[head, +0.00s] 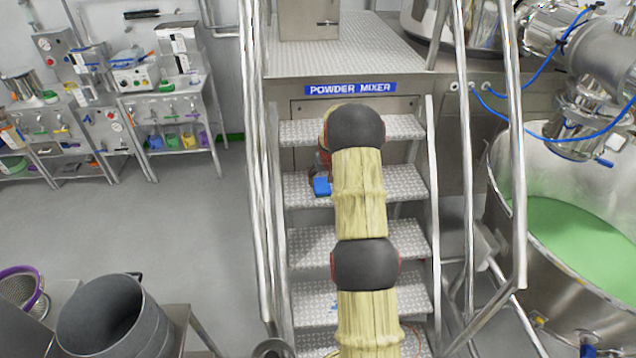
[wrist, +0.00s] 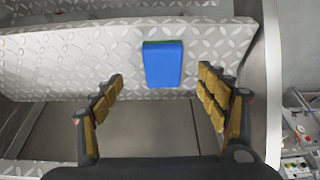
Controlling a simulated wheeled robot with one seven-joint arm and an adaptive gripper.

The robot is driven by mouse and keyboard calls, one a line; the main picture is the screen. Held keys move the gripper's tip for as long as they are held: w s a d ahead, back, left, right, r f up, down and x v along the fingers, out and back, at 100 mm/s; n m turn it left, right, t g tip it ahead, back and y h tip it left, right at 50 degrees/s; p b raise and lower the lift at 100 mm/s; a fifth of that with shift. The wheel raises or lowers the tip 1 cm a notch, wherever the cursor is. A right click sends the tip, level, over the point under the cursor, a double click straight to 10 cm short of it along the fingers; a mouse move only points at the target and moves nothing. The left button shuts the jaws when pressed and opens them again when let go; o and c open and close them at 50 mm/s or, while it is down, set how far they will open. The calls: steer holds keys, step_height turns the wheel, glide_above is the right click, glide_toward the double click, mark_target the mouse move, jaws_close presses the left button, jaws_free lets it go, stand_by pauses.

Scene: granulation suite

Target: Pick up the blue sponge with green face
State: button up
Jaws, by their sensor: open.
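The blue sponge (wrist: 163,66) lies on a metal stair tread in the wrist view, with a thin green edge along its far side. In the head view the sponge (head: 321,187) shows as a small blue block on a step, just left of my arm and partly hidden by it. My gripper (wrist: 160,82) is open and empty in the wrist view. Its two fingers stand apart to the left and right of the sponge, and neither appears to touch it. In the head view my arm hides most of the gripper.
The stairs (head: 300,250) have diamond-plate treads and metal handrails (head: 515,150) on both sides. A large vessel with green powder (head: 575,240) stands at the right. A grey bucket (head: 115,315) stands at the lower left. The floor (head: 190,225) left of the stairs is clear.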

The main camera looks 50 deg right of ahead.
mark_target(322, 187)
steer(key=x, duration=0.2)
steer(key=shift+f, duration=0.25)
steer(key=shift+w+b+x, duration=0.25)
steer(key=shift+b+x, duration=0.1)
steer(key=shift+x, duration=1)
steer(key=shift+w+b+x, duration=0.2)
steer(key=shift+b+x, duration=0.1)
steer(key=shift+x, duration=1.1)
steer(key=shift+r, duration=0.2)
steer(key=shift+c, duration=0.4)
steer(key=c, duration=0.9)
